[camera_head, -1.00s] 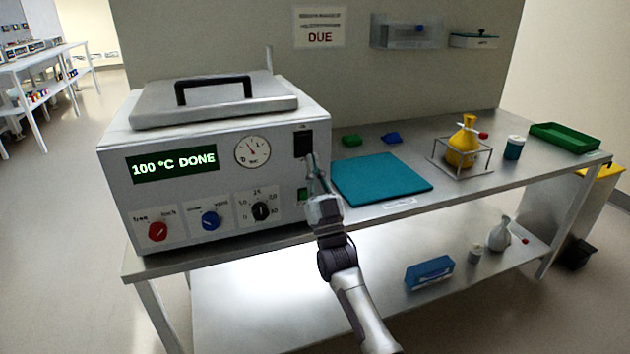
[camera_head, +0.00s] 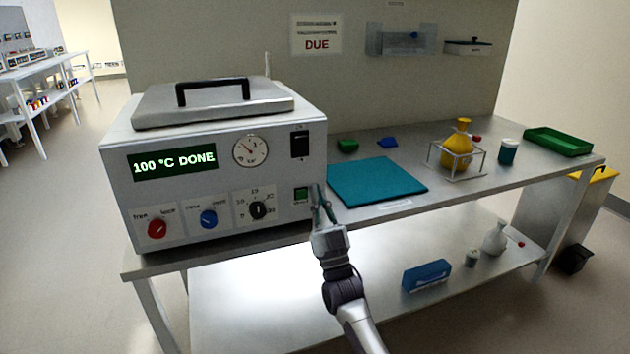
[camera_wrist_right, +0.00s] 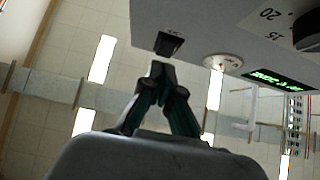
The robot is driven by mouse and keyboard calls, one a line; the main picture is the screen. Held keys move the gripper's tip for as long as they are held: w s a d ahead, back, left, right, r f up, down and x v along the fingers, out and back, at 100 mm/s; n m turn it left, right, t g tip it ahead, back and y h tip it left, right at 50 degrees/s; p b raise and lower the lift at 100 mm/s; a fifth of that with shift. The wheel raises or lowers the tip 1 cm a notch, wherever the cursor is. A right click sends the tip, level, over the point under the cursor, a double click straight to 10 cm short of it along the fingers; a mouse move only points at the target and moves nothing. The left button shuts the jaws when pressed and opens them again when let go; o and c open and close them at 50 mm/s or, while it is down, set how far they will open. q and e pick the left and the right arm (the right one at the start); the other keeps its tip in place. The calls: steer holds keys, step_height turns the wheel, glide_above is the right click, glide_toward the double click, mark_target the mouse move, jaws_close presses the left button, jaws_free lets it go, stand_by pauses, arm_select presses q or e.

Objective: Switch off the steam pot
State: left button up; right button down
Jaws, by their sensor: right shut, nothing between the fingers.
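The steam pot (camera_head: 215,130) is a grey box with a closed lid and a black handle. Its display (camera_head: 172,163) reads "100 °C DONE". A black switch (camera_head: 300,145) is at the upper right of its front; it also shows in the wrist view (camera_wrist_right: 169,44). Below it is a green square (camera_head: 301,196). My right gripper (camera_head: 319,190) is shut and empty, in front of the pot's lower right corner beside the green square. In the wrist view its fingertips (camera_wrist_right: 161,70) are just below the black switch in the picture, apparently apart from it. My left gripper is out of view.
The pot's front also has a gauge (camera_head: 251,151), a red knob (camera_head: 157,229), a blue knob (camera_head: 208,219) and a black dial (camera_head: 258,210). A teal mat (camera_head: 376,182) lies right of the pot. A yellow flask (camera_head: 457,147) stands farther right.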

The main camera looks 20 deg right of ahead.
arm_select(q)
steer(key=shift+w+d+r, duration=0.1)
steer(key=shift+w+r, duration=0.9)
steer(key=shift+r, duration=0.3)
arm_select(e)
steer(key=shift+w+v, duration=0.2)
steer(key=shift+v, duration=2.7)
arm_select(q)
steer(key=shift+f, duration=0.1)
arm_select(e)
steer(key=shift+f, duration=0.2)
